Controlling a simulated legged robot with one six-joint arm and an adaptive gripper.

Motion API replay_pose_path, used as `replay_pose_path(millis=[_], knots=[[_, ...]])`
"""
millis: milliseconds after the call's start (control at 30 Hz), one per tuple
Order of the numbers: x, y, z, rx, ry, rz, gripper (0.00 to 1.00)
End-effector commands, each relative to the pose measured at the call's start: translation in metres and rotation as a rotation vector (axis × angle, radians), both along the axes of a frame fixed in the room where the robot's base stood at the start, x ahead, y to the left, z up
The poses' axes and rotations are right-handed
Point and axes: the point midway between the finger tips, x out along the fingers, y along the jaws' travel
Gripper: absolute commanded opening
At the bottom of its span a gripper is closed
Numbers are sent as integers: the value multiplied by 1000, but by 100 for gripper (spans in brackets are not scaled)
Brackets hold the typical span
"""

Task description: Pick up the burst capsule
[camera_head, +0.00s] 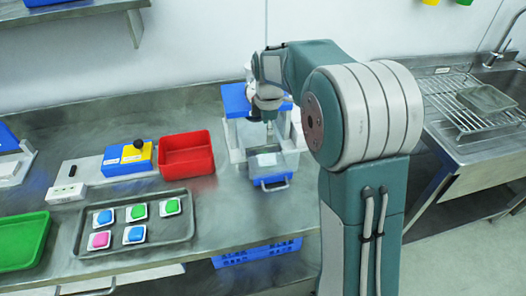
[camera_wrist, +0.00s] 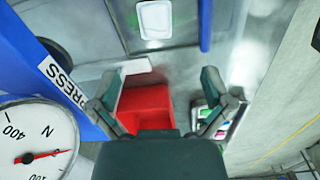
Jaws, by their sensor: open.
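My gripper (camera_wrist: 162,95) is open and empty, with its two fingers spread wide in the wrist view. In the head view my gripper (camera_head: 268,118) hangs at the blue and white press, over a grey drawer with a blue handle (camera_head: 270,184). In the wrist view a white rounded square piece (camera_wrist: 157,19) lies on a grey surface beyond my fingers. It may be the burst capsule, but I cannot tell. Several capsules on white square bases, such as a pink one (camera_head: 99,240), lie in a dark tray (camera_head: 163,243); none looks clearly burst.
A red bin (camera_head: 187,154) stands left of the press and shows between my fingers in the wrist view (camera_wrist: 150,100). A round dial gauge (camera_wrist: 38,145) is close at the left. A blue-yellow box with a black knob (camera_head: 128,158) and a green tray (camera_head: 22,240) are farther left.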

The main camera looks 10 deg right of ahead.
Motion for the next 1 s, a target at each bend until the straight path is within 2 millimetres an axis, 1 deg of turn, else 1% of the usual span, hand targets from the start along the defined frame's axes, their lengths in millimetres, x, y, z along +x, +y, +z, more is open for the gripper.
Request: replay_pose_path(millis=[33, 167, 300, 400, 567, 633, 800, 900, 1000], knots=[[3, 0, -4, 0, 6, 18, 100], [5, 0, -16, 1, 13, 34, 100], [4, 0, -40, 1, 15, 32, 100], [5, 0, -53, 0, 12, 32, 100], [5, 0, -65, 0, 12, 31, 100], [6, 0, -73, 0, 11, 31, 100], [7, 1, -101, 0, 12, 31, 100], [7, 1, -111, 0, 11, 31, 100], [8, 1, -114, 0, 9, 31, 100]])
